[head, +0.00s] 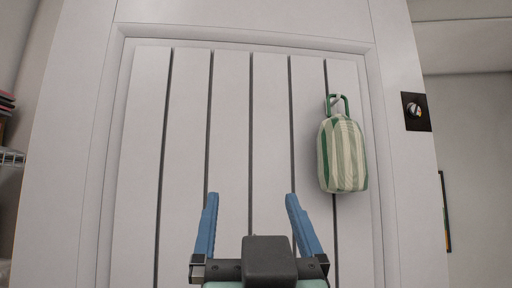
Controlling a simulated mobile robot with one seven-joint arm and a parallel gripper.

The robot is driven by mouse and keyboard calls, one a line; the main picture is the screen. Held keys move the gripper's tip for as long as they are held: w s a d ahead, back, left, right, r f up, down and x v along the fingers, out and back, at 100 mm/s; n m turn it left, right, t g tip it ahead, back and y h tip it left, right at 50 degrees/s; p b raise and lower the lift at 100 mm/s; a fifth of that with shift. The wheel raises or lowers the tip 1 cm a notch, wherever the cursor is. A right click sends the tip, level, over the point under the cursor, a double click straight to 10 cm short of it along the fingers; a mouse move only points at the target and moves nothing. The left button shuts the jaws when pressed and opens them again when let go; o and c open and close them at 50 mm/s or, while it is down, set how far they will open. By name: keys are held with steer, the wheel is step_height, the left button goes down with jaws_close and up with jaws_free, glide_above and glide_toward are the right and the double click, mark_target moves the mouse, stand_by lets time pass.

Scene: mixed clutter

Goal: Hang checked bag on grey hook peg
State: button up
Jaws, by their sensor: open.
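A bag (342,156) with green and cream stripes hangs on the right part of the white slatted panel; I see stripes on it rather than checks. Its green handle loop (337,97) is around a small light grey hook peg (337,101), and most of the peg is hidden behind the handle. My gripper (251,196) is at the lower middle of the view, with its two blue fingers spread wide. It is open and empty, to the left of the bag and apart from it.
The white panel (230,120) with dark vertical grooves is bare apart from the bag. A black plate with a round knob (416,111) is on the wall to the right. A wire shelf (12,157) shows at the far left edge.

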steer(key=w+d+r+g+p, duration=0.2)
steer(key=w+d+r+p, duration=0.1)
steer(key=w+r, duration=0.2)
steer(key=m+g+h+p, duration=0.2)
steer(key=g+p, duration=0.7)
steer(key=p, duration=0.2)
glide_toward(340, 115)
steer(key=p+x, duration=0.2)
steer(key=x, duration=0.1)
steer(key=r+p+x, duration=0.1)
steer(key=p+x, duration=0.5)
steer(key=shift+w+d+r, duration=0.1)
steer(key=shift+w+d, duration=0.05)
steer(key=shift+w, duration=0.15)
steer(key=shift+w+f, duration=0.4)
steer(key=shift+w, duration=0.05)
jaws_close()
